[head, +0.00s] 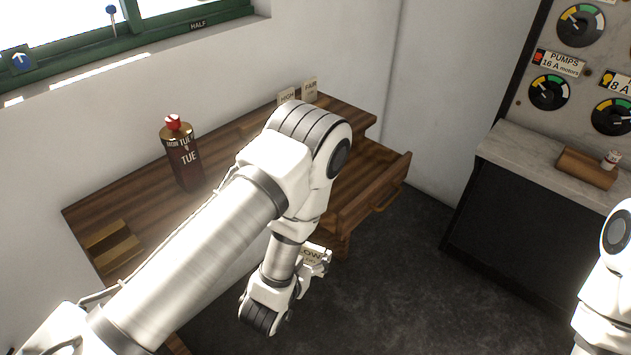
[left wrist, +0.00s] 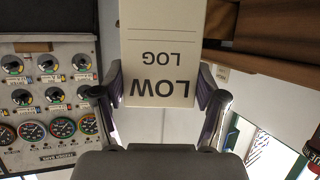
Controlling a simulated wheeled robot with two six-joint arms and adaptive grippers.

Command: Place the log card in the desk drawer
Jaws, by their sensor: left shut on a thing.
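The log card (head: 313,254) is a cream card marked LOW; in the left wrist view the card (left wrist: 162,55) reads LOW LOG upside down. My left gripper (head: 316,262) is shut on it, with one finger on each side in the left wrist view (left wrist: 160,88). The desk drawer (head: 372,195) is pulled out at the desk's right end, its handle on the front. The card is in front of and below the drawer in the head view, apart from it as far as I can tell. My arm hides part of the drawer and desk.
The wooden desk (head: 90,215) bears a dark red bottle (head: 184,160) marked TUE. Cards marked HIGH (head: 287,96) and FAIR (head: 310,89) stand at the back. A gauge panel (head: 548,92) and counter (head: 520,150) stand at right. Open floor (head: 400,290) lies between.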

